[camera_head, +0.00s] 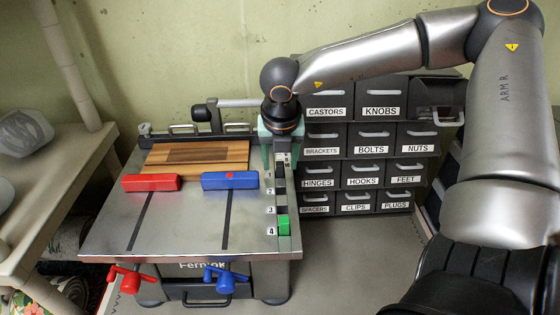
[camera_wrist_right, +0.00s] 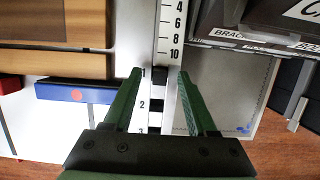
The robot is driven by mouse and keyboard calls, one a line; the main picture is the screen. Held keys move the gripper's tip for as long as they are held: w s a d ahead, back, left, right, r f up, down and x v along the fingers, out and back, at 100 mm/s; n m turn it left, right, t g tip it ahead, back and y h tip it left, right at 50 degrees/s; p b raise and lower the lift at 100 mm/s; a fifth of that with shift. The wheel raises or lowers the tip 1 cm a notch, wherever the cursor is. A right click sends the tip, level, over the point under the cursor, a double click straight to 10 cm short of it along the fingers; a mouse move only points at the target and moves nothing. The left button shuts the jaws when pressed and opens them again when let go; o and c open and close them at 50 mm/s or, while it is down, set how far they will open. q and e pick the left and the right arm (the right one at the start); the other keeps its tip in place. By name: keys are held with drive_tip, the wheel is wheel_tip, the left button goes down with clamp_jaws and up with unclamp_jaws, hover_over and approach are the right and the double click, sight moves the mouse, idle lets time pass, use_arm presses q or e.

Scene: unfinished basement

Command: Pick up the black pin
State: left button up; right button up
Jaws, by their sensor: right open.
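A pale numbered strip (camera_head: 294,240) runs along the right edge of the grey workbench top (camera_head: 180,228). Dark squares lie beside its numbers; I cannot tell which are pins and which are empty slots. The dark piece at number 1, likely the black pin (camera_wrist_right: 160,76), lies between my right fingertips in the wrist view. A green block (camera_head: 283,225) sits at number 4. My right gripper (camera_head: 280,168) points down over the strip's far end, its green fingers open on either side of that dark piece (camera_wrist_right: 159,78). My left gripper is not in view.
A red bar (camera_head: 151,182) and a blue bar (camera_head: 230,180) stand on the bench before a wooden board (camera_head: 195,146). A labelled drawer cabinet (camera_head: 360,162) stands close on the right, its top right drawer (camera_head: 437,113) apparently pulled out. A shelf (camera_head: 60,165) is at left.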

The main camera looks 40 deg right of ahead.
clamp_jaws()
drive_tip(key=shift+r, duration=0.1)
idle(0.6)
